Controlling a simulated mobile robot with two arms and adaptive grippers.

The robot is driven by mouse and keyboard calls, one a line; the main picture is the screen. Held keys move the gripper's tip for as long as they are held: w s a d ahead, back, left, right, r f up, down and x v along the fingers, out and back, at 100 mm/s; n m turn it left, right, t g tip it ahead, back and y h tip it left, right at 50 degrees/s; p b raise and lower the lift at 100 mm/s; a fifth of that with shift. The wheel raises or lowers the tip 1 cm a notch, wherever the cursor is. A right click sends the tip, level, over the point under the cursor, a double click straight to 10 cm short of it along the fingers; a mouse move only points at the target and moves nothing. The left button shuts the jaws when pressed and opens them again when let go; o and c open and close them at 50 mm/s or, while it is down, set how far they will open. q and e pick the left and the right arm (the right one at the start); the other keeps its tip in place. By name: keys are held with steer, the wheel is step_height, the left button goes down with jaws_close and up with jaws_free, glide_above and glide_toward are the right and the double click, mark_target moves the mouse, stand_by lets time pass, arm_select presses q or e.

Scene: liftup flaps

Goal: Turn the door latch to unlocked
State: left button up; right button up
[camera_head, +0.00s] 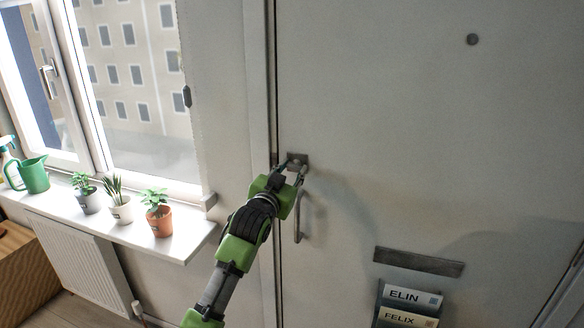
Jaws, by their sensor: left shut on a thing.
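The door (400,130) is pale and fills the right half of the head view; it looks closed. The door latch (297,158) is a small metal fitting near the door's left edge, partly hidden by my gripper. My left gripper (288,170) is at the latch, its fingers shut on it. Which way the latch is turned cannot be made out. A metal door handle (299,217) hangs below the latch, just right of my gripper. My right gripper is not in view.
A white windowsill (186,243) on the left holds potted plants (159,212) and a green watering can (33,174). A radiator (80,265) is below it. A mail slot (418,262) and name holders (408,304) are low on the door.

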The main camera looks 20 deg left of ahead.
arm_select(q)
steer(key=m+p, duration=0.2)
steer(key=m, duration=0.2)
steer(key=shift+r+m, duration=0.1)
steer(key=shift+m, duration=0.2)
steer(key=m+p, duration=0.1)
steer(key=m, duration=0.2)
steer(key=shift+m+p, duration=0.3)
steer(key=shift+p, duration=0.05)
steer(key=m+p, duration=0.1)
steer(key=m, duration=0.2)
steer(key=shift+m, duration=0.3)
steer(key=shift+m+p, duration=0.8)
steer(key=shift+m, duration=0.9)
steer(key=shift+c, duration=0.2)
steer(key=o, duration=1.1)
steer(key=s, duration=1.2)
steer(key=shift+a, duration=0.2)
